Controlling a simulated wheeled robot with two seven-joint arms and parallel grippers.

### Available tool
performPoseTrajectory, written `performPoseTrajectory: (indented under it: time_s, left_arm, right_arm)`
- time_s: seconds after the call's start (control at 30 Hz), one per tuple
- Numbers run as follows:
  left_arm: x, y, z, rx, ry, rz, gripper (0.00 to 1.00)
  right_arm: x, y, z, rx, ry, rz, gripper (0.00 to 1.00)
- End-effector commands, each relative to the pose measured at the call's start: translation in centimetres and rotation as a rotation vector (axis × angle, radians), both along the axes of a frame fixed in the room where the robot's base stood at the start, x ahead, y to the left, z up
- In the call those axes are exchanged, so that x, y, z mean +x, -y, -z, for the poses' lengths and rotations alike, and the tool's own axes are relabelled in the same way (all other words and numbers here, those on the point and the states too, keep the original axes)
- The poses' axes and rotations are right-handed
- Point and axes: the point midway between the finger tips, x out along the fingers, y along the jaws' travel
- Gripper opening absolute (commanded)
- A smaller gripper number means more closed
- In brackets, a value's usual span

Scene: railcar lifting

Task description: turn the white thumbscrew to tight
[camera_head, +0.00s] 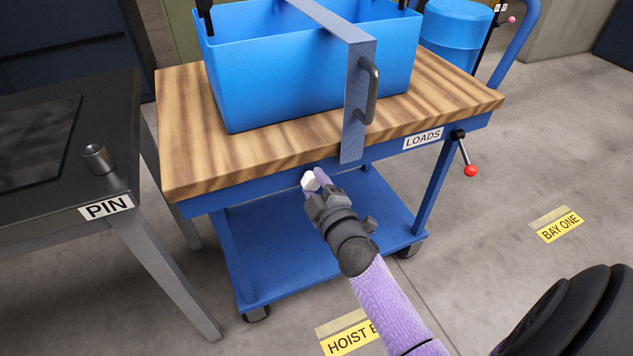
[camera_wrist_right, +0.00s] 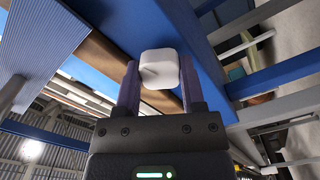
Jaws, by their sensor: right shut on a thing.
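The white thumbscrew (camera_head: 309,181) sits at the front edge of the blue cart, just below the wooden top and left of the blue metal strap's lower end. It also shows in the right wrist view as a white rounded block (camera_wrist_right: 159,69). My right gripper (camera_head: 318,180) reaches up to it from the lower right and is shut on it, with one purple finger on each side in the wrist view. The strap (camera_head: 357,100) with a grey handle runs over the blue bin (camera_head: 300,75) and down the front of the cart top. My left gripper is not in view.
The cart's wooden top (camera_head: 190,140) carries the bin. A crank handle with a red knob (camera_head: 470,170) hangs at the cart's right side. A dark table (camera_head: 60,190) labelled PIN, with a metal pin (camera_head: 97,157), stands at left. Open floor lies at right.

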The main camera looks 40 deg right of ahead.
Motion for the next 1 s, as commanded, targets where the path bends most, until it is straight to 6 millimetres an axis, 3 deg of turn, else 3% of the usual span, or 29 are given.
performPoseTrajectory:
  time_s: [0.3,0.8,0.83,0.97,1.0]
  left_arm:
    - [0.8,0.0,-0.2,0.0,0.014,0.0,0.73]
    - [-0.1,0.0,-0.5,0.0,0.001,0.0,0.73]
    - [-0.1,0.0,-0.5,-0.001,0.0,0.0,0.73]
    - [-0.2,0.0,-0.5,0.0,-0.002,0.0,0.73]
    - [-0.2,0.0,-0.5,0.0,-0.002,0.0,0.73]
  right_arm:
    - [0.0,0.0,0.1,0.09,0.018,0.0,0.0]
    - [0.0,0.0,0.2,0.103,0.021,0.0,0.0]
    - [0.0,0.0,0.2,0.103,0.021,0.0,0.57]
    - [0.0,0.0,0.1,0.103,0.022,0.0,0.85]
    - [0.0,0.0,0.1,0.103,0.022,0.0,0.86]
